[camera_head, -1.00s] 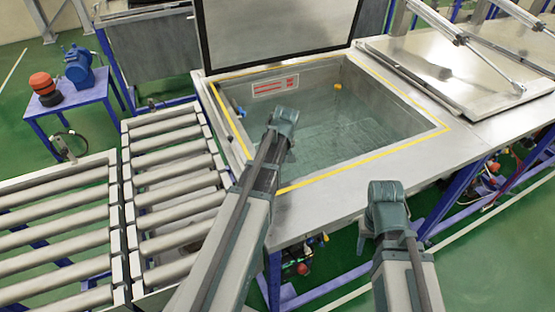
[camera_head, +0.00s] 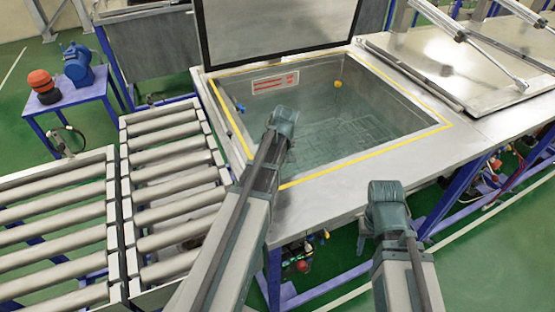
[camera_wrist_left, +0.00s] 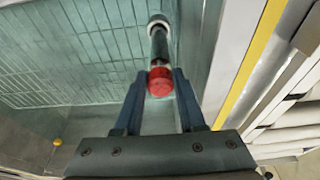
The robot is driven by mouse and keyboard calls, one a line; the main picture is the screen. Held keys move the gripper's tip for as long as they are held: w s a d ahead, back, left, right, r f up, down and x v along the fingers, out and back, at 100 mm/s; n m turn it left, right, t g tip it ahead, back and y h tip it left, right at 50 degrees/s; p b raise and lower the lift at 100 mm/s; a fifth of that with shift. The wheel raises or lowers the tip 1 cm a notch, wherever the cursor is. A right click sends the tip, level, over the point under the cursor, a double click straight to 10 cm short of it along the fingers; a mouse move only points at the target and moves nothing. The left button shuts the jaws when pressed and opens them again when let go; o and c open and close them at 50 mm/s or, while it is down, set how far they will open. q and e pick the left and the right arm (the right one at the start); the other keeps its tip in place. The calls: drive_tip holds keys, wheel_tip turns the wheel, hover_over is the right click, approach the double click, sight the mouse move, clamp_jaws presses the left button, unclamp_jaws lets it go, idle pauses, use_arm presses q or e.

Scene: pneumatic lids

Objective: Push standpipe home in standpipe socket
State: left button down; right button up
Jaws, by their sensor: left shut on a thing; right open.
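The standpipe (camera_wrist_left: 160,47) is a dark tube with a red top (camera_wrist_left: 160,83). In the left wrist view it runs down into the tank towards a pale ring (camera_wrist_left: 158,20) at the floor, which looks like the standpipe socket. Whether it is fully seated I cannot tell. In the head view my left arm (camera_head: 283,122) reaches over the tank's near edge and hides the pipe. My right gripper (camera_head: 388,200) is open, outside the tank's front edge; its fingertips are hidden.
The water-filled tank (camera_head: 330,172) has a yellow-marked rim and a raised lid (camera_head: 275,35) behind. A yellow float (camera_head: 338,83) lies at the far side. Roller conveyors (camera_head: 165,160) stand left. A closed lid (camera_head: 450,70) lies right. A blue stand (camera_head: 75,98) is at the far left.

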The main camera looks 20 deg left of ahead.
use_arm(q)
drive_tip(key=shift+f, duration=0.15)
drive_tip(key=shift+c, duration=2.1)
unclamp_jaws()
drive_tip(key=p+v, duration=0.6)
drive_tip(key=v, duration=0.1)
drive_tip(key=shift+p, duration=0.35)
drive_tip(key=p+v, duration=1.3)
drive_tip(key=v, duration=0.1)
drive_tip(key=shift+d+f, duration=0.15)
